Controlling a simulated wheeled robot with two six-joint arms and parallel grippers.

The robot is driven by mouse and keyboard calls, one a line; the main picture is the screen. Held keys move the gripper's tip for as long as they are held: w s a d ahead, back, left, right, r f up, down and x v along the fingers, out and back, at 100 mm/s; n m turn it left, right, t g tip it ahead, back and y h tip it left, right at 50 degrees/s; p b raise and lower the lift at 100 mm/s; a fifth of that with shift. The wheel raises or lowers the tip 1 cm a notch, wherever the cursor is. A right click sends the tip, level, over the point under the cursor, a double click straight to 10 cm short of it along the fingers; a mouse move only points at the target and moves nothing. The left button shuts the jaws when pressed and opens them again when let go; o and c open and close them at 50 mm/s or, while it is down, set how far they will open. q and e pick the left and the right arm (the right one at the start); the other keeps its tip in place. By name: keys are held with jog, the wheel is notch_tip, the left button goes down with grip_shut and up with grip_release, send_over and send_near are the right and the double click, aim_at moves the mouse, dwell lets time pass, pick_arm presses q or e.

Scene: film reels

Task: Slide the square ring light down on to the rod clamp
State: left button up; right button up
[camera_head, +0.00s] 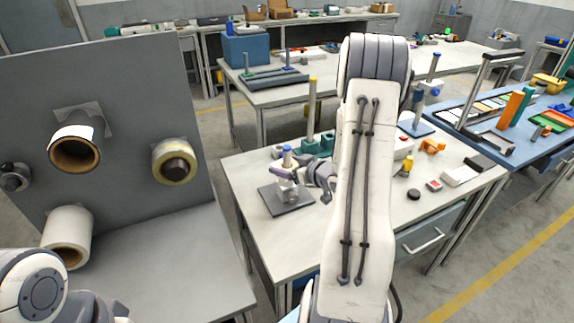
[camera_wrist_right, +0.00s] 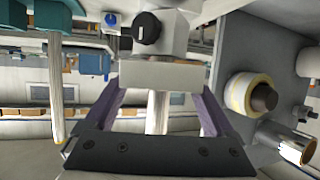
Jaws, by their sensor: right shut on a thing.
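The square ring light (camera_wrist_right: 160,73) is a pale block between the fingertips of my right gripper (camera_wrist_right: 155,98). In the right wrist view a pale rod (camera_wrist_right: 157,115) lines up with its middle; whether the light is fully around it I cannot tell. The rod clamp (camera_wrist_right: 178,28), a pale block with a black knob, is close beyond the light. Any small gap is hard to judge. In the head view the rod's blue cap (camera_head: 287,149) rises above my right gripper (camera_head: 283,174), which mostly hides the light. Only part of my left arm shows at lower left, without its gripper.
The clamp stands on a dark square plate (camera_head: 286,203) on the white table (camera_head: 270,235). A tall tan-tipped rod (camera_head: 312,105) on a teal base is behind. A grey panel (camera_head: 120,100) with tape rolls is left. Small parts lie to the right.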

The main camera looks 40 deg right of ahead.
jog(key=shift+f+b, duration=0.35)
jog(key=shift+f, duration=0.15)
dwell(0.4)
jog(key=o, duration=1.2)
jog(key=shift+o, duration=0.2)
jog(key=shift+s, duration=0.1)
jog(key=v, duration=1)
jog(key=shift+s, duration=0.15)
